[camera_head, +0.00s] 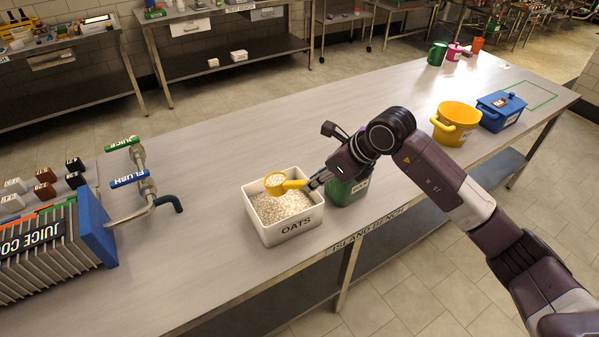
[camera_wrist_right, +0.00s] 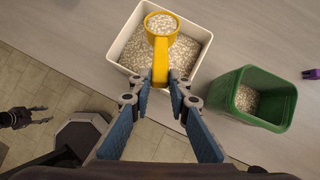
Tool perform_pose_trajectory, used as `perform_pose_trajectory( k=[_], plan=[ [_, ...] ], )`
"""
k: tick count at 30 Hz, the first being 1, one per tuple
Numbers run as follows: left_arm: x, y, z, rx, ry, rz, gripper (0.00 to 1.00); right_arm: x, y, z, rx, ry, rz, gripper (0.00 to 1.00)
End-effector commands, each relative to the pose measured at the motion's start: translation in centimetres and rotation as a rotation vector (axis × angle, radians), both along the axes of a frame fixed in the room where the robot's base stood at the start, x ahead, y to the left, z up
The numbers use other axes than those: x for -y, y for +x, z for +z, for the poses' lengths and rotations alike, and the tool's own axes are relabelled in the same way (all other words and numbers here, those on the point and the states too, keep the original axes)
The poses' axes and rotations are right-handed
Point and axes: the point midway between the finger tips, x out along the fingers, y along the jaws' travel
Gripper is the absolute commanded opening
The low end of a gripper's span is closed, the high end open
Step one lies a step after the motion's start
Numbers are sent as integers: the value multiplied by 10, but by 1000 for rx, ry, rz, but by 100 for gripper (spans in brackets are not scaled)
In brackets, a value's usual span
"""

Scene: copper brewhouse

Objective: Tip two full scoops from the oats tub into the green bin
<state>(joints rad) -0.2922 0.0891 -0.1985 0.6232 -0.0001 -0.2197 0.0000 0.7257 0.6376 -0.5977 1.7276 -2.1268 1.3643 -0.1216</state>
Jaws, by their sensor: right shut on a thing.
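The white oats tub (camera_head: 286,222), labelled OATS, stands on the island bench and holds loose oats; it also shows in the right wrist view (camera_wrist_right: 122,57). My right gripper (camera_head: 318,180) is shut on the handle of a yellow scoop (camera_head: 275,184). In the right wrist view the scoop (camera_wrist_right: 160,40) is level, full of oats and over the tub. The green bin (camera_head: 342,193) stands just right of the tub, partly hidden by my right arm. In the right wrist view the bin (camera_wrist_right: 243,110) has some oats at its bottom. What looks like my left gripper (camera_wrist_right: 38,118) is small and dark at the left edge there.
A yellow pot (camera_head: 455,123), a blue box (camera_head: 500,111) and several cups stand farther right on the bench. A juice rack (camera_head: 52,243) and pipes with JUICE and FLUSH taps (camera_head: 130,180) stand at the left. The bench between taps and tub is clear.

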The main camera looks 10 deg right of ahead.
Motion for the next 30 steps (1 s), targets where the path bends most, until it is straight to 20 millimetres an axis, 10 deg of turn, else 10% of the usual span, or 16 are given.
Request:
perform_pose_trajectory(
  k=[15, 30],
  plan=[
    [21, -26, -34, -34, -22, 1, 40, 10, -10, -3, 102, 96, -1, 0],
    [5, -1, -58, 0, -5, 3, 40, 17, -17, 1, 185, 174, 0, 0]
  ],
)
